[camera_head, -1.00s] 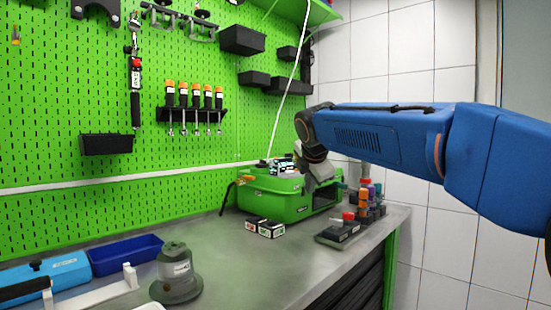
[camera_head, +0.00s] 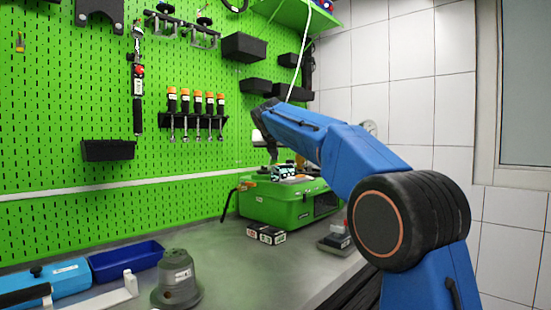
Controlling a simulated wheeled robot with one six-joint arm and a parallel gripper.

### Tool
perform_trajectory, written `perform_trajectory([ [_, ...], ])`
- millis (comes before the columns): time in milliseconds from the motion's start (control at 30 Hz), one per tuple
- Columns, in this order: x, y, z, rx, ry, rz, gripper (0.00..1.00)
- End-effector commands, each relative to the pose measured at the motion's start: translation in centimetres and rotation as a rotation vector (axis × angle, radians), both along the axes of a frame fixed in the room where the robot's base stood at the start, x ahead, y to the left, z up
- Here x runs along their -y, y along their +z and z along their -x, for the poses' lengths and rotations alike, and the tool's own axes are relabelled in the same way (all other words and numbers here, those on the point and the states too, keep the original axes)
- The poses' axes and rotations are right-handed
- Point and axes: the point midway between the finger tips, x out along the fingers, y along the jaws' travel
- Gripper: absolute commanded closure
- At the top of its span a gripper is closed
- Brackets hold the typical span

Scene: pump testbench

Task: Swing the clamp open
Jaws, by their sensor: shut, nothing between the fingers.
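The green pump testbench case (camera_head: 290,205) stands at the back of the bench against the pegboard. On its top are small dark, white and teal parts (camera_head: 284,173). The clamp is too small to pick out among them, so I cannot tell whether it is open. My gripper (camera_head: 271,157) points down just above the left part of the case top, close to these parts. It is shut and empty. Whether its fingertips touch anything is too small to tell.
A small black-and-white box (camera_head: 266,233) lies in front of the case. A grey pump-like body (camera_head: 176,282), a blue bin (camera_head: 127,262) and a light-blue case (camera_head: 48,283) stand at front left. My blue arm hides the right end of the bench.

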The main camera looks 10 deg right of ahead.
Motion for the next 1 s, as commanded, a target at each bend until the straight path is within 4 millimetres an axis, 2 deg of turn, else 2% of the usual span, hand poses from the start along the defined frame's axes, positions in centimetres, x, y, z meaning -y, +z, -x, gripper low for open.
perform_trajectory([
  [467,2.0,-4.4,-7.1,-0.002,-0.003,-0.002,1.00],
  [700,2.6,-4.3,-9.6,0.001,-0.002,-0.002,1.00],
  [1000,2.9,-4.2,-10.7,0.000,-0.002,-0.002,1.00],
])
